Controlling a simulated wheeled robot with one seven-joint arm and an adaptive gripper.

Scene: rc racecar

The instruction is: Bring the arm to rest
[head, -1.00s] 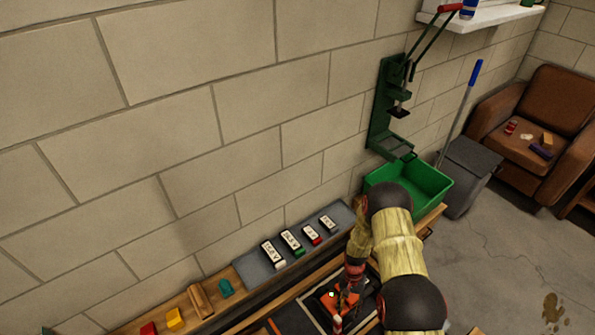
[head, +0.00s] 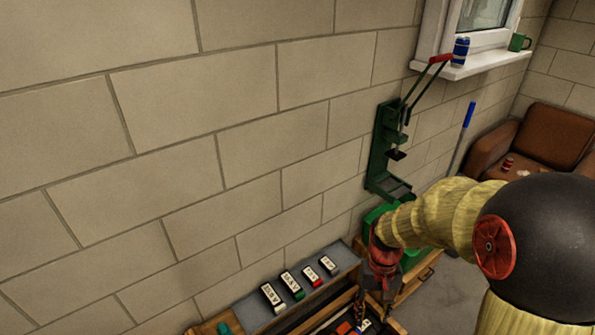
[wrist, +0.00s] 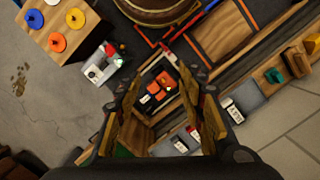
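My arm, with yellow sleeves and black joints, fills the right of the head view. It bends down to my red and black gripper (head: 372,308), which hangs over the workbench (head: 305,318) near the lower edge. In the wrist view my gripper (wrist: 163,90) has its two wood-coloured fingers spread apart. Orange and black parts (wrist: 160,88) show in the gap between them, lying below on the bench. I see nothing clasped between the fingers.
A green press (head: 385,150) stands at the wall, with a green bin (head: 372,217) below it, partly hidden by my arm. Labelled blocks lie on a grey strip (head: 250,308). A brown armchair (head: 545,135) is at the right. The wrist view shows a table with coloured discs (wrist: 60,15).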

